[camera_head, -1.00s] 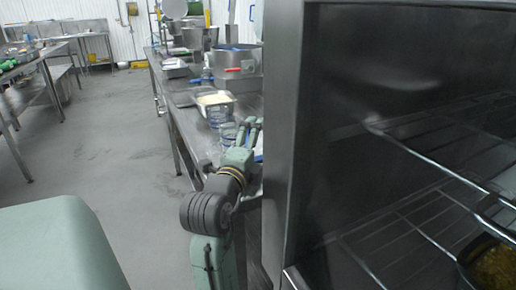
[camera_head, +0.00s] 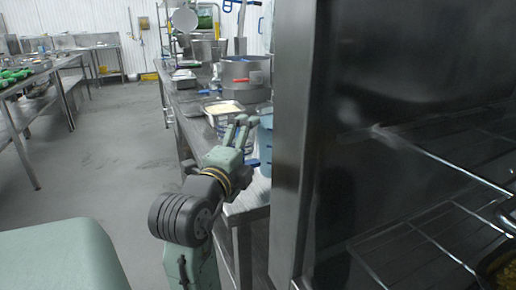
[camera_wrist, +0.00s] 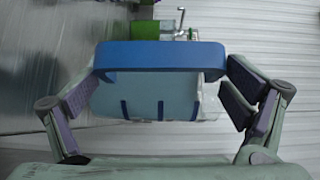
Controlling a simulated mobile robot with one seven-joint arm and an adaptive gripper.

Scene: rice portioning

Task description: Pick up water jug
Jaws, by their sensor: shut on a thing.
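The water jug (camera_head: 266,148) is light blue and partly hidden behind my gripper and the edge of the steel cabinet in the head view. In the wrist view the jug's pale blue body (camera_wrist: 150,98) shows with dark blue marks below a wide dark blue handle (camera_wrist: 160,57). My gripper (camera_head: 241,128) is at the jug's left side in the head view. In the wrist view my gripper (camera_wrist: 163,78) has its fingers at both ends of the blue handle, shut on the jug. The jug's base is hidden.
A steel counter (camera_head: 192,103) runs away from me with a tray of pale food (camera_head: 223,108) and a large steel pot (camera_head: 246,75). A dark steel cabinet with wire racks (camera_head: 430,240) stands close on the right. Open floor (camera_head: 110,165) lies to the left.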

